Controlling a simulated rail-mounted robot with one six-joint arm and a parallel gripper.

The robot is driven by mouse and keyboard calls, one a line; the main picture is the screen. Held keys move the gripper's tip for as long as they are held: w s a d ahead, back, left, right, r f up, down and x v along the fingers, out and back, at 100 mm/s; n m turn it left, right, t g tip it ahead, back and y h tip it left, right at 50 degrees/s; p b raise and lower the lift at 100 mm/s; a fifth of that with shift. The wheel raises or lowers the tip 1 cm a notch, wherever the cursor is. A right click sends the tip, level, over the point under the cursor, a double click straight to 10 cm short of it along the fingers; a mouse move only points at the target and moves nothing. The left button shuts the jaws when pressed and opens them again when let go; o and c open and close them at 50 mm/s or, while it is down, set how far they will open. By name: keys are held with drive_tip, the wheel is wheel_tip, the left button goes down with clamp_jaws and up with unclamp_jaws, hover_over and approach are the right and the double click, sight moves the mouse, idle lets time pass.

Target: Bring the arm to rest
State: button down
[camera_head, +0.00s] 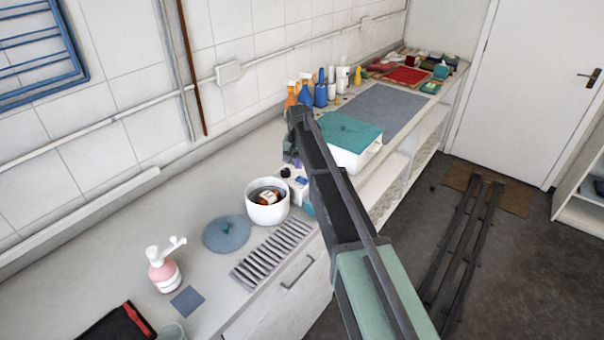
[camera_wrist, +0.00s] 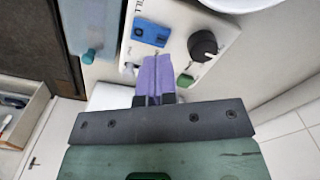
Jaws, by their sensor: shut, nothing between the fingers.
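My gripper's purple fingers (camera_wrist: 154,78) are together and empty in the wrist view. They sit in front of a white panel with a blue square (camera_wrist: 151,32) and a black knob (camera_wrist: 203,45); I cannot tell whether they touch it. In the head view my arm reaches from the lower right over the counter. A small purple part of the gripper (camera_head: 293,158) shows beside the arm, above the small white item with a black top (camera_head: 299,188). The rest of the gripper is hidden by the arm.
A white pot (camera_head: 267,212) with something inside stands on the counter, near a blue lid (camera_head: 226,236) and a grey ribbed rack (camera_head: 268,258). A white box with a teal lid (camera_head: 346,131) and several bottles (camera_head: 320,93) stand farther back. The counter's left part is mostly clear.

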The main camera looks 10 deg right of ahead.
wheel_tip(320, 180, up, 3)
drive_tip(key=shift+p, duration=1.05)
drive_tip(key=shift+f, duration=0.15)
drive_tip(key=shift+n, duration=0.3)
drive_tip(key=s+f+n+b, duration=0.3)
drive_tip(key=s, duration=3.2)
drive_tip(key=shift+s, duration=0.35)
